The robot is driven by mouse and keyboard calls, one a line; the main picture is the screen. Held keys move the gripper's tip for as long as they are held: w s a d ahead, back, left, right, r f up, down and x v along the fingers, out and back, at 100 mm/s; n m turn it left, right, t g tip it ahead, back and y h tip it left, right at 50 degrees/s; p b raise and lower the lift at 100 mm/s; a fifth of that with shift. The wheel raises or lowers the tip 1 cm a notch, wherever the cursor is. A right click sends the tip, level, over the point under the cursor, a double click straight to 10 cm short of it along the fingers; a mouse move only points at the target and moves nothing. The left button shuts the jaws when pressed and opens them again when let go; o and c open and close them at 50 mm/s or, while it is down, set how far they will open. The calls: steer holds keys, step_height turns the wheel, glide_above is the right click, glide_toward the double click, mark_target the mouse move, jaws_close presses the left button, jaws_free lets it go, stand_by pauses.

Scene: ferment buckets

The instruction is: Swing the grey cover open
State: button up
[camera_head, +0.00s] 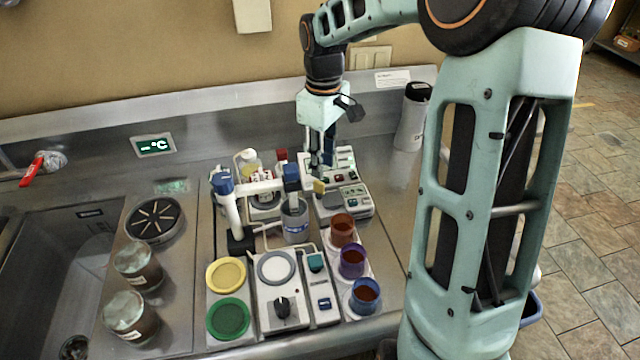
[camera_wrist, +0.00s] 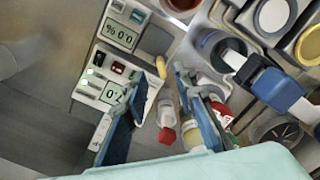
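In the head view my gripper (camera_head: 322,162) points down above the instrument, just behind the tab; contact cannot be told.
Three cups with reddish-brown contents (camera_head: 342,230) stand in front of the instrument. Blue-capped parts and a grey beaker (camera_head: 295,222) are to its left. A yellow disc (camera_head: 226,273) and green disc (camera_head: 228,318) lie at the front.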

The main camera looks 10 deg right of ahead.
mark_target(323, 184)
step_height(323, 184, down, 7)
steer(key=shift+f, duration=0.1)
stand_by(0.3)
jaws_close()
